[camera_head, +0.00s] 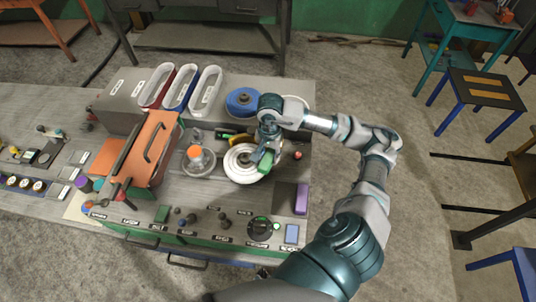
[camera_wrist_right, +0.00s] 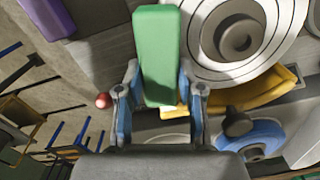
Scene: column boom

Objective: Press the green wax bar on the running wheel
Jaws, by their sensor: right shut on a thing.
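My right gripper (camera_head: 266,146) is shut on the green wax bar (camera_head: 265,162), over the right part of the white wheel (camera_head: 238,174). In the right wrist view the green bar (camera_wrist_right: 158,45) stands upright between the two fingers (camera_wrist_right: 160,98). The white wheel (camera_wrist_right: 270,65) with its grey hub is right beside the bar there. I cannot tell whether the bar touches the wheel, nor whether the wheel turns. My left gripper is not in view.
A yellow guard (camera_wrist_right: 250,95) curves along the wheel. A blue wheel (camera_head: 236,104) sits behind it, a red knob (camera_head: 298,155) to the right. A purple block (camera_head: 302,199) stands front right. A red-orange case (camera_head: 155,145) and labelled trays (camera_head: 205,92) stand left and back.

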